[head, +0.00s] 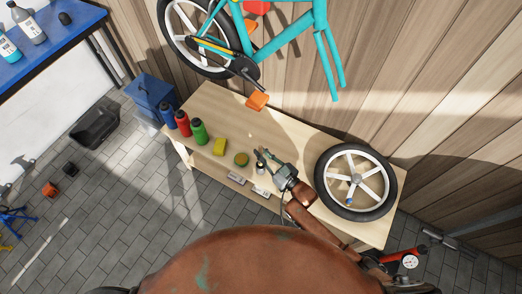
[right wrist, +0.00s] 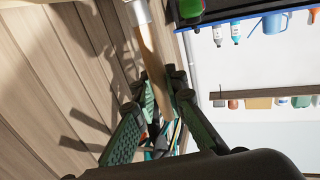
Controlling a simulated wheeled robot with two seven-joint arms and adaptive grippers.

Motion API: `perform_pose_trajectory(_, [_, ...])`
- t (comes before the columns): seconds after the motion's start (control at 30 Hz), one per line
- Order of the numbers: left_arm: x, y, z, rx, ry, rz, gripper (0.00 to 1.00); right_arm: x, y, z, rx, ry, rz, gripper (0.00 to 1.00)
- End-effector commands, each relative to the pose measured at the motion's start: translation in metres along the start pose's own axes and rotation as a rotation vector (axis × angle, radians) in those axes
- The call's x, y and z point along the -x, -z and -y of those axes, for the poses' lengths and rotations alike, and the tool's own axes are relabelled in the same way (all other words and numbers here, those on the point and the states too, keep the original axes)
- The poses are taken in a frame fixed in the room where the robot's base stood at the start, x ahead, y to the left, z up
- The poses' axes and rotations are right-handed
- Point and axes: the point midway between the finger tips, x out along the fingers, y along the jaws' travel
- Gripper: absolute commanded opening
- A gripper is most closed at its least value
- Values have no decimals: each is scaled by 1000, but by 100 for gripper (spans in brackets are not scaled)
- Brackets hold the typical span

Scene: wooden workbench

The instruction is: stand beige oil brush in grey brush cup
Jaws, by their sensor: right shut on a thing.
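My right gripper (head: 264,158) is over the front middle of the workbench. In the right wrist view its fingers (right wrist: 160,110) are closed around a long beige brush (right wrist: 150,48). The beige shaft runs up and away from the fingers to a pale silver-grey part (right wrist: 138,12) at the top edge. I cannot tell whether that part belongs to the brush or is the cup. In the head view a small grey object (head: 261,170), which looks like the cup, shows right beside the fingertips; its opening is too small to make out. My left gripper is out of view.
A spoked wheel (head: 355,181) lies at the right. A turquoise bicycle (head: 285,38) hangs behind.

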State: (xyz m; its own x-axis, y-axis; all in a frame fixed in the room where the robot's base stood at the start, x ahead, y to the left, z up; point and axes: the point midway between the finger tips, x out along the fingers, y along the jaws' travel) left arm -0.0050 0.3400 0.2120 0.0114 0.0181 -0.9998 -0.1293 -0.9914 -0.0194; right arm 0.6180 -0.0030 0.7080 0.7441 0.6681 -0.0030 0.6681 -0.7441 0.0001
Motion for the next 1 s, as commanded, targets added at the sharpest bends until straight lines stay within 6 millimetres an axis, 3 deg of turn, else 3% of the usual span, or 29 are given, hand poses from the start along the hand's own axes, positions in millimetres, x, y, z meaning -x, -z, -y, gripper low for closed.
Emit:
perform_pose_trajectory(0.43, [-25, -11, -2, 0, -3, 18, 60, 0, -37, 0, 0, 0, 2, 0])
perform_pose_trajectory(0.9, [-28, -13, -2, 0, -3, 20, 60, 0, -42, 0, 1, 0, 0, 0])
perform_pose_trajectory(0.93, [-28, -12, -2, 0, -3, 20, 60, 0, -42, 0, 1, 0, 0, 14])
perform_pose_trajectory(1.0, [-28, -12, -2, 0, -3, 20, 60, 0, -42, 0, 1, 0, 0, 19])
